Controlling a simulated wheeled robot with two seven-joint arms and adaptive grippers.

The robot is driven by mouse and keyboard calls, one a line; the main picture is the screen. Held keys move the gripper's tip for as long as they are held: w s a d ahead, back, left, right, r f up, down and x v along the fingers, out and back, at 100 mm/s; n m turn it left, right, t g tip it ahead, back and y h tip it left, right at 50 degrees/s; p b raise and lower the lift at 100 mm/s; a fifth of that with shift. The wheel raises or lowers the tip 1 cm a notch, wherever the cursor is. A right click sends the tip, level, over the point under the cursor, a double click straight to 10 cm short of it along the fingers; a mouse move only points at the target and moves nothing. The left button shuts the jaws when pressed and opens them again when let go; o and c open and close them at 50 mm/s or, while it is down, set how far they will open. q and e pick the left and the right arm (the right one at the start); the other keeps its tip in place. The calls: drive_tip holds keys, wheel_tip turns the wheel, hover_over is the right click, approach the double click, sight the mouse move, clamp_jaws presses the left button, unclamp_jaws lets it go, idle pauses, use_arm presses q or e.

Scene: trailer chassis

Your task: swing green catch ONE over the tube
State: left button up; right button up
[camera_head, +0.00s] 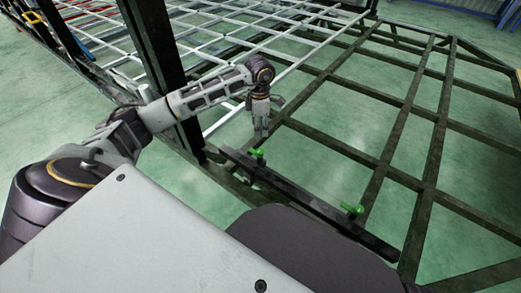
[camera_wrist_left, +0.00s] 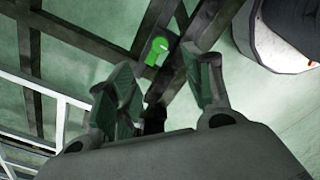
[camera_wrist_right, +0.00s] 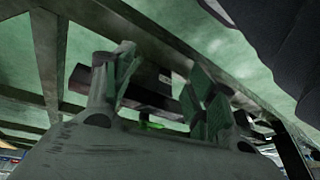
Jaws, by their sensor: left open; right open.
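Two green catches sit on a dark tube (camera_head: 310,203) along the near edge of the chassis: a left one (camera_head: 257,153) and a right one (camera_head: 352,208). I cannot tell from any marking which is ONE. My left gripper (camera_head: 262,128) points down, above and just beyond the left catch, apart from it. In the left wrist view a green catch (camera_wrist_left: 157,50) shows beyond the open, empty fingers (camera_wrist_left: 165,82). My right gripper (camera_wrist_right: 162,82) is outside the head view. Its fingers are open in the right wrist view, with a sliver of green (camera_wrist_right: 150,125) low between them, partly hidden.
The dark chassis frame (camera_head: 430,112) forms a grid of beams over the green floor (camera_head: 470,150). A dark upright post (camera_head: 160,60) stands close beside my left arm. White racks (camera_head: 215,45) lie behind. My own body covers the near foreground.

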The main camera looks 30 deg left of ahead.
sight(260, 150)
use_arm(q)
drive_tip(key=shift+f, duration=0.2)
use_arm(e)
drive_tip(key=shift+f, duration=0.1)
use_arm(q)
drive_tip(key=shift+f+b, duration=2)
drive_tip(key=shift+f, duration=4.75)
use_arm(e)
wheel_tip(260, 150, down, 8)
drive_tip(key=w+a+t+y, duration=0.1)
drive_tip(key=a, duration=0.1)
drive_tip(key=shift+w+a+f+t, duration=0.15)
drive_tip(key=shift+a+f+t, duration=0.05)
drive_tip(key=shift+a+t, duration=0.1)
use_arm(q)
drive_tip(key=c, duration=1)
use_arm(e)
drive_tip(key=shift+d+r, duration=0.1)
